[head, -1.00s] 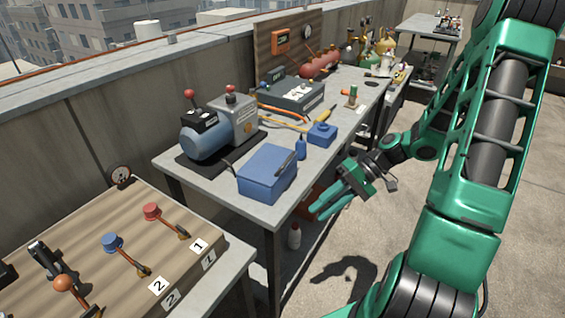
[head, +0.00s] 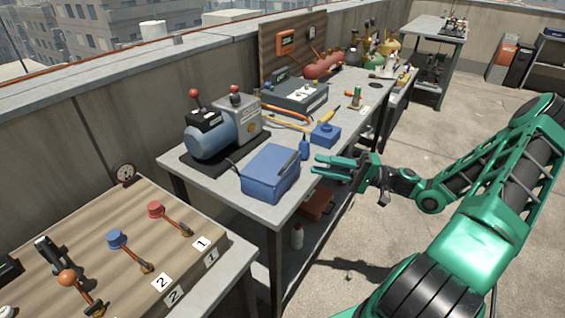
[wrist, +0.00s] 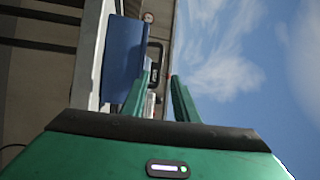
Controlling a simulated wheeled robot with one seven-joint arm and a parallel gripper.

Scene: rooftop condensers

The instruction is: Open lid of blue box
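The blue box (head: 268,178) sits at the front corner of the grey workbench, with its lid down and a dark handle or latch on its right side. My gripper (head: 318,167) is just right of the box, level with its upper part, fingers pointing left toward it and apart from it. In the wrist view the blue box (wrist: 122,58) stands ahead and left of my fingers, with a black handle at its right edge. My gripper (wrist: 166,82) also shows there, its two green fingers apart with nothing clearly between them.
A blue bottle (head: 304,149) and a small blue block-like item (head: 325,134) stand behind the box. A blue-grey pump (head: 212,134) is to its left. A wooden board with levers (head: 130,250) is at the front left. Open floor lies right of the workbench (head: 350,108).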

